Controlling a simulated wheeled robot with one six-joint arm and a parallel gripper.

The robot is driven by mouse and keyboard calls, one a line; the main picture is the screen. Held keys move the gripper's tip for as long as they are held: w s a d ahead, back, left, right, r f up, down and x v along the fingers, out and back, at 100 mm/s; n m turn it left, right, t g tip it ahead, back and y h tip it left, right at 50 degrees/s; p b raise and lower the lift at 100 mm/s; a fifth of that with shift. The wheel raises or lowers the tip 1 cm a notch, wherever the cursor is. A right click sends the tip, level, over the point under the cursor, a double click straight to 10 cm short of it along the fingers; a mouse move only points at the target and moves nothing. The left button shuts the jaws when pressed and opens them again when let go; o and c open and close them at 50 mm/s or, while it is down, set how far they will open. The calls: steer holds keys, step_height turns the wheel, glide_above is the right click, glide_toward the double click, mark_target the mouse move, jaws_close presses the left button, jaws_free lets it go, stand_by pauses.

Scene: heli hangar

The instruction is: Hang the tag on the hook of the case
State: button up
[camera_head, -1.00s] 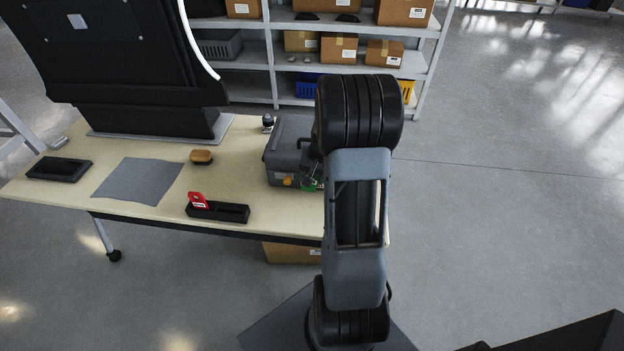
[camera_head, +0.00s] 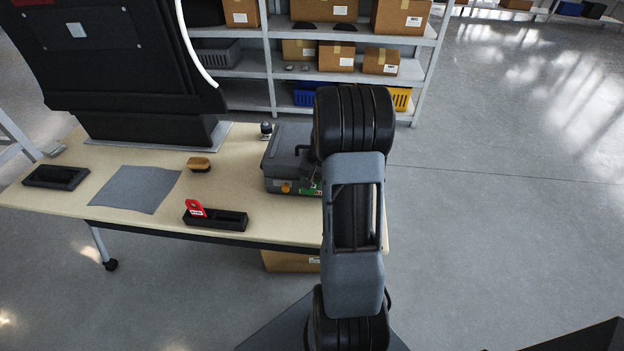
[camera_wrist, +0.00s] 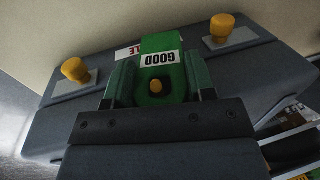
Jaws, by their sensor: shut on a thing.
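The grey case (camera_head: 284,157) stands at the right end of the workbench, partly hidden by my arm. In the wrist view, the case (camera_wrist: 85,60) shows two orange-yellow knobs, left (camera_wrist: 75,70) and right (camera_wrist: 222,28). My gripper (camera_wrist: 160,80) is shut on the green tag (camera_wrist: 177,42) marked GOOD, which lies at the case's face. A small orange peg end (camera_wrist: 156,86), perhaps the hook, shows within the tag's dark opening. I cannot tell how deep it sits. In the head view, the green tag (camera_head: 310,189) is mostly hidden by my arm.
A black holder (camera_head: 228,220) with a red tag (camera_head: 195,208) stands at the bench's front edge. A brush (camera_head: 199,163), grey cloth (camera_head: 135,188), black tray (camera_head: 57,176) and small bottle (camera_head: 266,131) are on the bench (camera_head: 165,215). Shelves (camera_head: 350,68) stand behind; floor at right is clear.

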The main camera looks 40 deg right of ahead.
stand_by(0.3)
steer(key=o, duration=1)
steer(key=v, duration=1.3)
steer(key=shift+r, duration=0.4)
steer(key=s+a+r+n+t+h+p, duration=0.1)
steer(key=s+a+n, duration=0.3)
steer(key=a, duration=0.7)
steer(key=s+a+r+n+t+p, duration=0.1)
steer(key=s+a+r+n+p, duration=0.1)
steer(key=s+a+r+n, duration=0.2)
steer(key=s+a+n, duration=0.1)
steer(key=s+a, duration=0.2)
steer(key=a, duration=0.5)
steer(key=shift+s+a+h, duration=0.25)
steer(key=shift+s+h, duration=0.15)
